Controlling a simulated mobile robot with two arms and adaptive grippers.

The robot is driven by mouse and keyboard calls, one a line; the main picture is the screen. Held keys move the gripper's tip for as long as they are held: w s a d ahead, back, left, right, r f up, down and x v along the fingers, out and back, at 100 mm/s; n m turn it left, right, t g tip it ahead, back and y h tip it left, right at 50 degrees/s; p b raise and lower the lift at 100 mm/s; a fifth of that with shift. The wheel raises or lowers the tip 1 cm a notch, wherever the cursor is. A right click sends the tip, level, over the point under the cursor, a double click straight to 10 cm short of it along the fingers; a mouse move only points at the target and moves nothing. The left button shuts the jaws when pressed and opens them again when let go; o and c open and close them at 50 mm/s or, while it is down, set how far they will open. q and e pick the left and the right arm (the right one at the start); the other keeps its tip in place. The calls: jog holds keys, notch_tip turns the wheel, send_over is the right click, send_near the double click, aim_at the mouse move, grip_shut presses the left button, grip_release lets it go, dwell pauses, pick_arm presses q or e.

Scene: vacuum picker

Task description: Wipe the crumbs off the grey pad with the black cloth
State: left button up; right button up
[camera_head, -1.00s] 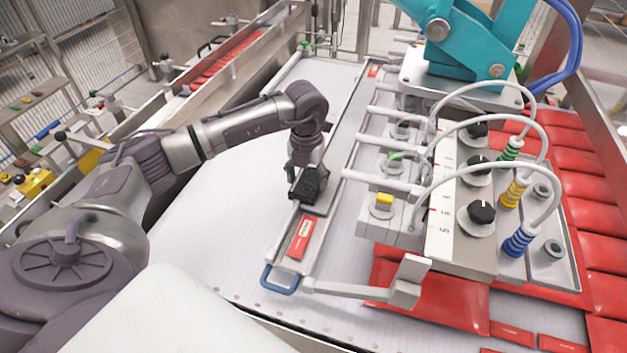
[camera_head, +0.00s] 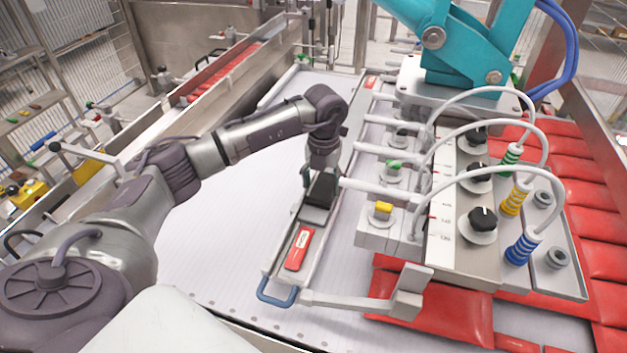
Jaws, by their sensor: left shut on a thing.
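My left gripper (camera_head: 312,178) comes down from the arm at the middle of the view, over the narrow metal tray. It is shut on the black cloth (camera_head: 322,190), a small dark pad-like piece at its fingertips. The cloth is over the tray, beyond a red packet. A small grey surface, seemingly the grey pad (camera_head: 315,215), shows just in front of the cloth; the rest of it is covered. I cannot make out any crumbs at this size. I cannot tell whether the cloth touches the pad. My right gripper is out of view.
A white conveyor (camera_head: 215,240) lies open on the left.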

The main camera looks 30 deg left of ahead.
aim_at(310, 182)
pick_arm(q)
jog(key=shift+w+d, duration=0.25)
jog(key=shift+d, duration=1.1)
jog(key=shift+r, duration=0.1)
jog(key=shift+a+b, duration=0.3)
jog(key=shift+a, duration=0.25)
jog(key=shift+s+a, duration=0.15)
jog(key=shift+a, duration=0.35)
jog(key=shift+s+a+f+b, duration=0.1)
jog(key=shift+s+a, duration=0.05)
jog(key=shift+a, duration=0.45)
jog(key=shift+s+a+f+b, duration=0.1)
jog(key=shift+s+a, duration=0.1)
jog(key=shift+a, duration=0.35)
jog(key=shift+s+a+f+b, duration=0.1)
jog(key=shift+s+a, duration=0.05)
jog(key=shift+a, duration=0.55)
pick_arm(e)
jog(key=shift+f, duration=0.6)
pick_arm(q)
jog(key=shift+r, duration=0.1)
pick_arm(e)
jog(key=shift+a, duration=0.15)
